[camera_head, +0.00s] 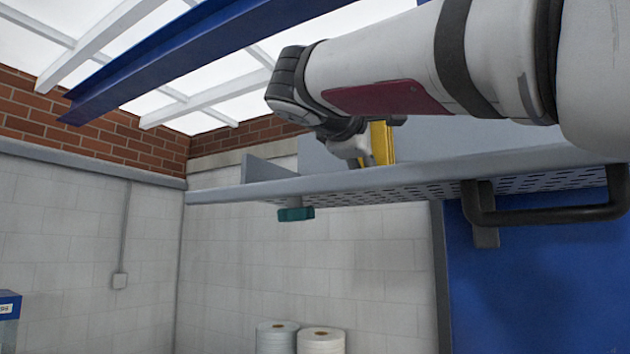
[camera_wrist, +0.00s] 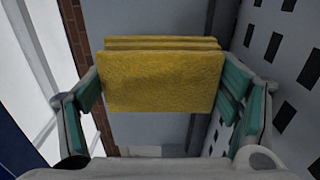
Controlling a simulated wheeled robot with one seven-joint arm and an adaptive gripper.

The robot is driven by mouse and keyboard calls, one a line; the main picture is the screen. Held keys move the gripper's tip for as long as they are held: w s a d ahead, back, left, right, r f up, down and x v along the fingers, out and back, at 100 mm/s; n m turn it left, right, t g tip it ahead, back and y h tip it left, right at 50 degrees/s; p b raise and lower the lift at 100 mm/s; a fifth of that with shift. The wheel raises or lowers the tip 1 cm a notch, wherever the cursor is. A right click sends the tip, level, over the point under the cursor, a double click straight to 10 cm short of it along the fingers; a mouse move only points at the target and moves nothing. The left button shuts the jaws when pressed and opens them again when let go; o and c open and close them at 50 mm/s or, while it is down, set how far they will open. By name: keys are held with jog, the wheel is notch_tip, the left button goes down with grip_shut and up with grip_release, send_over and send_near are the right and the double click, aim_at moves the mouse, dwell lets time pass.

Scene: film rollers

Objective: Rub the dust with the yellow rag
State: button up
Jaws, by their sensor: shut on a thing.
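The yellow rag (camera_wrist: 160,82) is a folded, thick block held between the teal-padded fingers of my gripper (camera_wrist: 161,90) in the wrist view. Its broad face spans the gap between the fingers. In the head view a narrow part of the rag (camera_head: 381,143) shows beside my gripper (camera_head: 362,150), just above the front lip of a grey shelf (camera_head: 390,178). The lip and my arm hide the lower part of the rag, so I cannot tell whether it touches the shelf. I cannot make out any dust in either view.
The perforated shelf runs to the right, with a dark handle (camera_head: 545,214) below its front edge. A small teal piece (camera_head: 296,214) shows under its left part. Two white rolls (camera_head: 321,341) stand lower down. A blue beam (camera_head: 180,58) crosses overhead.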

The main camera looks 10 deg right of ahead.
jog(key=shift+v, duration=1.55)
